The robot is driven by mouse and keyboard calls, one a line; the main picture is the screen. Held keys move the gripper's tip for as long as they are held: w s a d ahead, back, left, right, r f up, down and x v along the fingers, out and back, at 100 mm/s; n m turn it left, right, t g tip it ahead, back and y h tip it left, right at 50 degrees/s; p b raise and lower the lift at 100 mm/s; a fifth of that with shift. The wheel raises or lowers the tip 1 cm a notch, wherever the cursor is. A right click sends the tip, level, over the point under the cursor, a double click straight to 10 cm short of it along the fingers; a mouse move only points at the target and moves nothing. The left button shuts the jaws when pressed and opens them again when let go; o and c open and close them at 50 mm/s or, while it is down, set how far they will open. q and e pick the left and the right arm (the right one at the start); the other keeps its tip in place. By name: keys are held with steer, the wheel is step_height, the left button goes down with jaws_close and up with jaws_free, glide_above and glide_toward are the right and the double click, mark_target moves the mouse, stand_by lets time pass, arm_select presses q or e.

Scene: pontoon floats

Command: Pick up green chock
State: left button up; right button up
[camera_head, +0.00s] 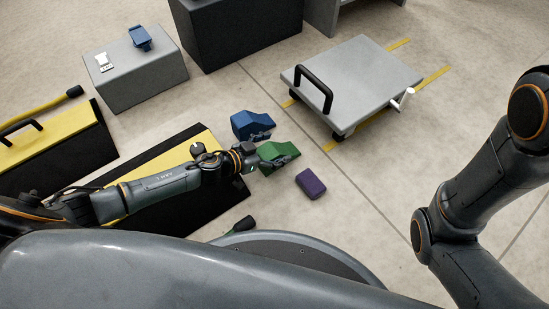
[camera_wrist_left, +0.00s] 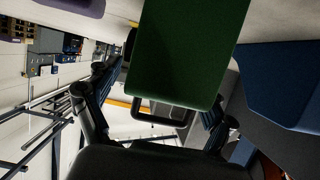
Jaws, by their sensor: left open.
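The green chock (camera_head: 276,154) lies on the concrete floor just right of the black and yellow ramp block. My left gripper (camera_head: 270,150) is at the chock, with its fingers reaching along its two sides. In the left wrist view the green chock (camera_wrist_left: 188,50) fills the top centre, between the spread fingers of my left gripper (camera_wrist_left: 155,112). A gap shows beside the left finger; contact on the right side cannot be told. The gripper is open. My right arm shows at the right edge, but its gripper is out of view.
A blue chock (camera_head: 250,124) lies close behind the green one, and it also shows in the wrist view (camera_wrist_left: 285,85). A purple block (camera_head: 310,184) lies to the right. A grey platform trolley (camera_head: 365,75) stands behind. Clear floor lies right of the purple block.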

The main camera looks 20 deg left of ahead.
arm_select(q)
steer(key=shift+r, duration=0.1)
steer(key=c, duration=1.6)
steer(key=shift+c, duration=0.2)
